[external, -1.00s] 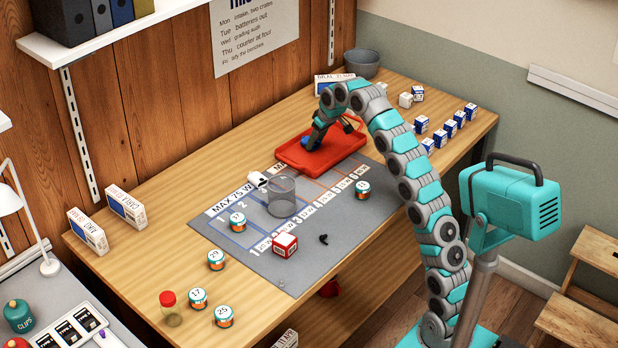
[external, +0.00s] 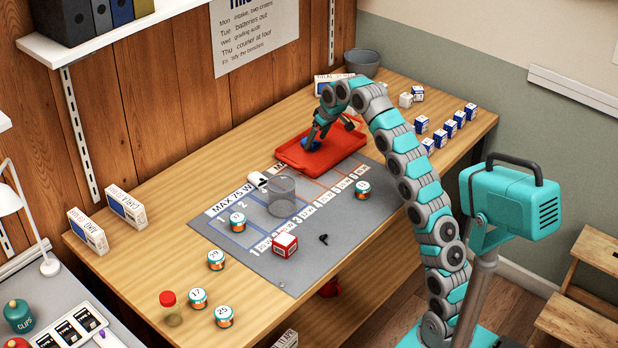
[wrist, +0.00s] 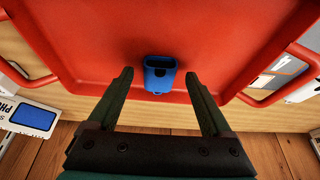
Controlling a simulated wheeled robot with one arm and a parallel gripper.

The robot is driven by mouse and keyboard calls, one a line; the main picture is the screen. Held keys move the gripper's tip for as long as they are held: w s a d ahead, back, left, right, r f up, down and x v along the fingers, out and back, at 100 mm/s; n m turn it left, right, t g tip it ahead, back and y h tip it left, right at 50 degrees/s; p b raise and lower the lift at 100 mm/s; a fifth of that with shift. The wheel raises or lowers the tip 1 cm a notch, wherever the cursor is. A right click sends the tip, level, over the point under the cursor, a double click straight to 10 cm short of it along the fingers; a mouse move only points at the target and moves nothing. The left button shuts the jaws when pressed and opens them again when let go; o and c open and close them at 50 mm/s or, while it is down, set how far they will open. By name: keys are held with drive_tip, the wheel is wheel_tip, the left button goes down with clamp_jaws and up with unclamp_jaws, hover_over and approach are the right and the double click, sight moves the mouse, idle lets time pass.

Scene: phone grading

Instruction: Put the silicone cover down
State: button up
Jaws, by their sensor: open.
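The silicone cover (wrist: 160,76) is a small blue sleeve with an open end. It rests on the red tray (wrist: 200,30), near the tray's edge in the wrist view. My gripper (wrist: 163,80) is open, with a finger on either side of the cover and a clear gap to each. In the external view my gripper (external: 330,128) is over the red tray (external: 340,155), and the blue cover (external: 310,145) shows just below it, partly hidden by a finger.
A grey mat (external: 255,265) with printed lanes lies in front of the tray. It holds a wire mesh cup (external: 282,196), a red and white box (external: 285,245) and numbered tins. Small blue and white boxes (external: 440,137) stand to the right. A grey pot (external: 362,63) stands behind.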

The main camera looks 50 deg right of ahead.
sight(323, 152)
drive_tip(key=v, duration=0.6)
drive_tip(key=shift+r, duration=0.25)
drive_tip(key=shift+s, duration=0.1)
drive_tip(key=shift+c, duration=1.1)
drive_tip(key=s+d+b, duration=0.1)
drive_tip(key=s+d, duration=0.2)
drive_tip(key=s, duration=0.6)
drive_tip(key=s+d+f+y+b, duration=0.1)
drive_tip(key=s+d, duration=0.3)
drive_tip(key=s, duration=0.4)
drive_tip(key=s+d+b, duration=0.1)
drive_tip(key=s+d, duration=0.2)
drive_tip(key=s, duration=0.6)
drive_tip(key=shift+x, duration=3.65)
drive_tip(key=shift+s, duration=0.1)
drive_tip(key=c, duration=1.1)
drive_tip(key=shift+r, duration=0.1)
